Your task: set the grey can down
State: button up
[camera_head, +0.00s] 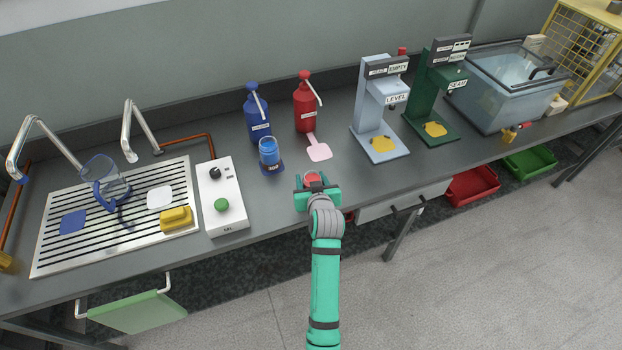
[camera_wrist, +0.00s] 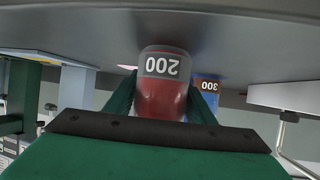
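A can marked 200 (camera_wrist: 165,66), with a grey band and a red body, sits between the fingers of my gripper (camera_wrist: 163,100) in the wrist view, where the counter appears at the top and the number upside down. The fingers lie against both sides of it. In the head view my gripper (camera_head: 314,188) is at the counter's front edge, with the red top of the can (camera_head: 312,177) showing between the fingers. I cannot tell whether the can's base touches the counter.
A blue can (camera_head: 269,152) stands on a blue pad to the left. A pale pink pad (camera_head: 319,152) lies just behind my gripper, before the red pump bottle (camera_head: 307,108). A white control box (camera_head: 221,200) is further left. Level (camera_head: 368,125) and seam (camera_head: 425,110) stations stand right.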

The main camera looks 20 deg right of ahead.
jog(key=shift+o, duration=1.2)
jog(key=shift+d, duration=0.15)
jog(key=shift+r, duration=0.2)
jog(key=v, duration=1.2)
jog(key=shift+f, duration=0.1)
jog(key=s+a+f+t, duration=0.1)
jog(key=s+a+f, duration=0.45)
jog(key=s, duration=0.25)
jog(key=s+a+f, duration=0.4)
jog(key=s+a, duration=0.2)
jog(key=s, duration=0.2)
jog(key=s+a+r, duration=0.2)
jog(key=s, duration=0.5)
jog(key=s+a+r+n+t+y, duration=0.1)
jog(key=s+a+r, duration=0.1)
jog(key=s, duration=0.4)
jog(key=s+a+r+y, duration=0.1)
jog(key=s+a+r, duration=0.2)
jog(key=s, duration=0.4)
jog(key=shift+s+a+n+t, duration=0.25)
jog(key=shift+s+n+t, duration=0.15)
